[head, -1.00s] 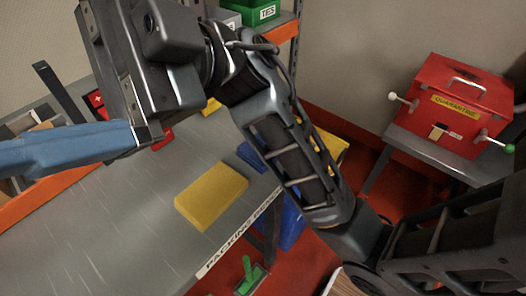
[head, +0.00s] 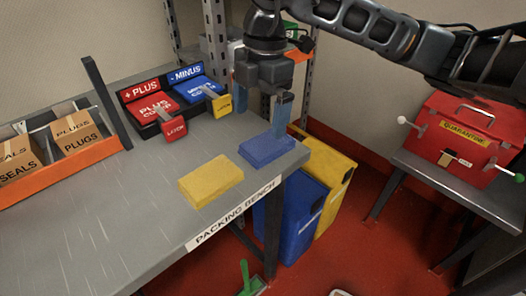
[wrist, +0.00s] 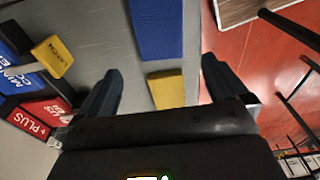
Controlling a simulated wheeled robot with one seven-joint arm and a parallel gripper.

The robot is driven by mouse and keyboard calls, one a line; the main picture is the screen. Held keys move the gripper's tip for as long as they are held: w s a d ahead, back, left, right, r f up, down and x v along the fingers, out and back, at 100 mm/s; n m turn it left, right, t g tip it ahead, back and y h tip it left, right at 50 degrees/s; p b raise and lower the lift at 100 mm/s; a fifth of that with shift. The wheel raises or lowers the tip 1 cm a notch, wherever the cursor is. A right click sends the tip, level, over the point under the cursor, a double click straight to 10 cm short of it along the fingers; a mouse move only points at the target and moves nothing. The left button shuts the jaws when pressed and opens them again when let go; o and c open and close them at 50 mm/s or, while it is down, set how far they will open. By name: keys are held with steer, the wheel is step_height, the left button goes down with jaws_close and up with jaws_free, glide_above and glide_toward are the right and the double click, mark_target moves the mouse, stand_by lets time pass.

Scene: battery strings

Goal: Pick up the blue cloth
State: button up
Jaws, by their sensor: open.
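The blue cloth (head: 266,151) is a flat folded block on the grey bench, near its right end. It also shows at the top of the wrist view (wrist: 157,28). My gripper (head: 260,123) is open and empty, pointing down above the bench just behind the cloth in the head view. One finger overlaps the cloth's far edge in the picture; I cannot tell whether it touches. In the wrist view the cloth lies beyond my spread fingertips (wrist: 161,67), not between them.
A yellow cloth (head: 211,181) lies left of the blue one. Plus (head: 154,108) and minus (head: 194,88) covers with latches stand behind. Boxes in an orange-edged tray (head: 62,172) are at left. Blue (head: 304,213) and yellow (head: 335,190) bins stand beside the bench; a red quarantine box (head: 462,121) is right.

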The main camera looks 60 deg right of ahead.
mark_target(270, 141)
steer(key=d, duration=0.1)
steer(key=s+d+h, duration=0.1)
steer(key=shift+d+f+m, duration=0.15)
steer(key=shift+d+m, duration=0.2)
steer(key=shift+m, duration=0.05)
steer(key=shift+a+f, duration=0.1)
steer(key=shift+f, duration=3.7)
steer(key=shift+c, duration=0.5)
steer(key=c, duration=1)
steer(key=shift+o, duration=0.2)
steer(key=shift+r, duration=0.15)
steer(key=shift+r, duration=0.55)
step_height(270, 141, up, 2)
steer(key=shift+r, duration=0.2)
steer(key=s+d+r+b, duration=0.1)
steer(key=s+d+r, duration=0.4)
steer(key=s, duration=0.5)
step_height(270, 141, up, 2)
steer(key=shift+s+d+r, duration=0.15)
steer(key=shift+s+d, duration=0.05)
